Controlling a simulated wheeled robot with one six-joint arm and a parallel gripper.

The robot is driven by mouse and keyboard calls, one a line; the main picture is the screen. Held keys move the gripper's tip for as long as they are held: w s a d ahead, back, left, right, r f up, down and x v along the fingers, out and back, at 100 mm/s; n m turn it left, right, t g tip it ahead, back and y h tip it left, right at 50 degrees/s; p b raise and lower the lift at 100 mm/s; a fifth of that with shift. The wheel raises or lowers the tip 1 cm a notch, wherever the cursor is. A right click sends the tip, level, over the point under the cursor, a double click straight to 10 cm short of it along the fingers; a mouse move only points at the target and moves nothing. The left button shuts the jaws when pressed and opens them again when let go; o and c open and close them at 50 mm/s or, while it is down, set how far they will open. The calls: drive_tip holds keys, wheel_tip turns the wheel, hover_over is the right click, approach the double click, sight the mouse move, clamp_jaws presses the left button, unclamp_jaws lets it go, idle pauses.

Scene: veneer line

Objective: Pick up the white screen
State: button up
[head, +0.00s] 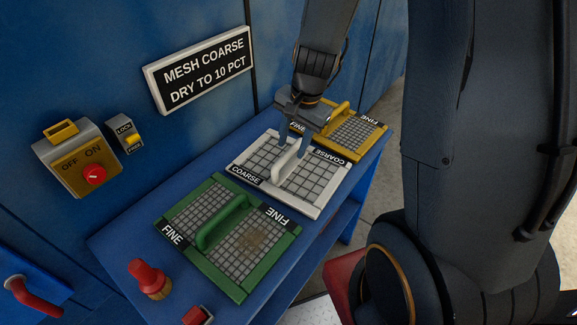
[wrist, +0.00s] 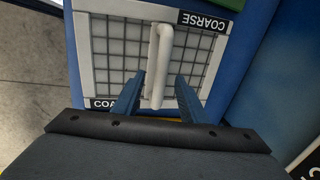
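The white screen (head: 324,196) lies flat on the blue bench, between a green and a yellow screen. It has a coarse mesh, two black COARSE labels and a raised white handle (head: 284,166) across its middle. My gripper (head: 294,148) is over the handle's far end, pointing down. In the wrist view my gripper (wrist: 163,88) has its two blue fingers apart, one on each side of the white handle (wrist: 160,60). A gap shows between each finger and the handle.
The green screen (head: 235,285), labelled FINE, has a brown patch on its mesh. The yellow screen (head: 376,133) lies behind my gripper. A red knob (head: 148,278) stands on the bench (head: 118,242) at the front left. A blue wall with a sign (head: 200,72) rises behind.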

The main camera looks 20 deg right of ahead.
sight(290, 151)
drive_tip(key=shift+w+a+f, duration=0.1)
drive_tip(key=shift+a+f, duration=0.05)
drive_tip(key=shift+f, duration=0.55)
drive_tip(key=shift+w+a+f, duration=0.1)
drive_tip(key=shift+w+f, duration=0.05)
drive_tip(key=shift+f, duration=0.6)
drive_tip(key=shift+w+a+f, duration=0.1)
drive_tip(key=shift+a+f, duration=0.05)
drive_tip(key=shift+f, duration=0.55)
drive_tip(key=shift+c, duration=0.5)
clamp_jaws()
